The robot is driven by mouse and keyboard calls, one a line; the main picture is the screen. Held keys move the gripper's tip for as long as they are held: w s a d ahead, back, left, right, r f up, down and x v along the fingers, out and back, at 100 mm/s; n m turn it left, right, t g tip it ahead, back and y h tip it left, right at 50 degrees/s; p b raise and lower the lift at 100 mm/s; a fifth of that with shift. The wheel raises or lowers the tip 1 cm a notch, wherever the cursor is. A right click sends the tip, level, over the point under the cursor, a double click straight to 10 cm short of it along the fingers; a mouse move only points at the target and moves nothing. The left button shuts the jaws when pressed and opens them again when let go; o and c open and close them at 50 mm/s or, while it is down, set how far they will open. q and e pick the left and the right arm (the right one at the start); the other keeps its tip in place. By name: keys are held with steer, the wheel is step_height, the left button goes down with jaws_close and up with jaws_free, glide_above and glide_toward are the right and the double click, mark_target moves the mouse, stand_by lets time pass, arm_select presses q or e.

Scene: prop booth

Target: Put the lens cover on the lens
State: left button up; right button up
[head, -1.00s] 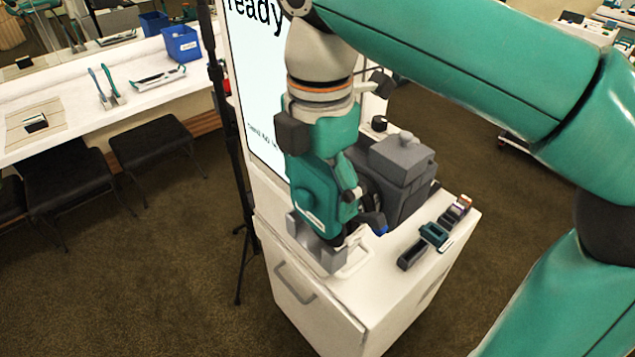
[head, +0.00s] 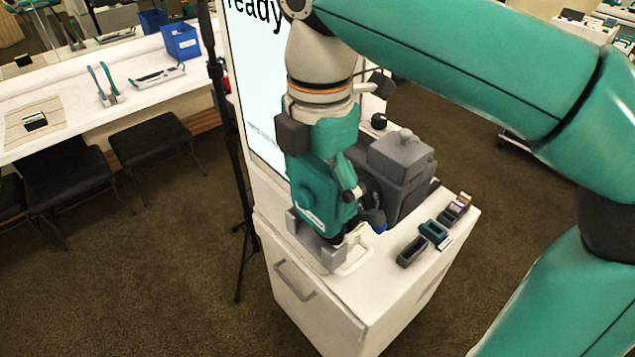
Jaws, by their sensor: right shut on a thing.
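The dark grey camera (head: 402,165) stands on the white cabinet top, with its lens side toward the left. Its round dark lens (head: 368,188) shows only in part behind my right gripper. My right gripper (head: 352,232) points down beside the front of the lens, low over the cabinet top. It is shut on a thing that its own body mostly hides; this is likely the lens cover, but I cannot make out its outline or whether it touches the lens. My left gripper is not in view.
A white tray (head: 352,258) lies under the gripper. A dark open box (head: 412,251), a teal box (head: 435,233) and small items line the cabinet's right side. A tall lit panel (head: 250,95) and a black stand (head: 241,230) are close on the left.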

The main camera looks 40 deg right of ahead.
steer(key=shift+f, duration=0.25)
stand_by(0.4)
steer(key=shift+f+b, duration=0.75)
steer(key=shift+f, duration=0.15)
steer(key=shift+f, duration=0.1)
steer(key=shift+f+b, duration=0.75)
steer(key=shift+f, duration=0.2)
steer(key=o, duration=0.8)
steer(key=shift+o, duration=0.2)
steer(key=shift+r, duration=0.1)
